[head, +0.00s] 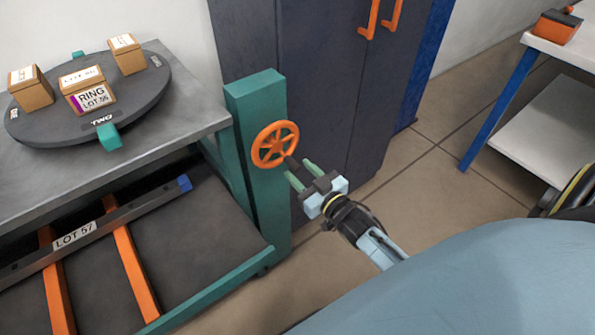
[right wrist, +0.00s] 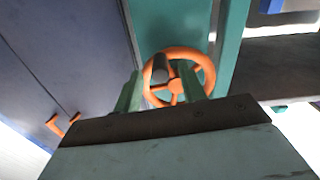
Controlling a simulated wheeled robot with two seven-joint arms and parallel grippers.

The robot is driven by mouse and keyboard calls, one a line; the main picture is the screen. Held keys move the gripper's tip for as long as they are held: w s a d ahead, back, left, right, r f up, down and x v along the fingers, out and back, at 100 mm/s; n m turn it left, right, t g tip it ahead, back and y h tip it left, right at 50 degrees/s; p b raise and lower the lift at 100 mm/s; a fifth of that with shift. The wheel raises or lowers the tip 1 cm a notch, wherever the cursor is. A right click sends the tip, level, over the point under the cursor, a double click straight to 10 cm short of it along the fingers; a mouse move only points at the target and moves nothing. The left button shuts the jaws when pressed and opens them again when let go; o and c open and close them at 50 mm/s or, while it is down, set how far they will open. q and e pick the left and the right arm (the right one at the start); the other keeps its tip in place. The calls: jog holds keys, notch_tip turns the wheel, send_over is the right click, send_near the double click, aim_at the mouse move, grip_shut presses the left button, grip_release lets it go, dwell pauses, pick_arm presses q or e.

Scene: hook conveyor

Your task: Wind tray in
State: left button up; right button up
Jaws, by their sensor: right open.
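An orange handwheel (head: 275,144) with spokes is mounted on a green post (head: 262,200) at the end of the bench. A dark crank knob (head: 291,163) sticks out from its rim. My right gripper (head: 300,174) is open, its green fingers pointing at the wheel close to the knob. In the right wrist view the wheel (right wrist: 178,53) shows beyond the fingers, and the knob (right wrist: 160,70) appears between them; I cannot tell whether they touch. A dark rail labelled LOT 57 (head: 85,232) lies across orange strips on the lower shelf. My left gripper is out of view.
A round dark turntable (head: 150,90) labelled TWO carries several small boxes, one marked RING LOT 56 (head: 92,97), on the grey bench top. A dark cabinet (head: 330,80) with orange handles stands behind the wheel. A white table (head: 562,50) is at the right; floor between is clear.

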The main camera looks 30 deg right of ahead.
jog(key=shift+w+a, duration=0.1)
jog(key=shift+w, duration=0.85)
grip_shut()
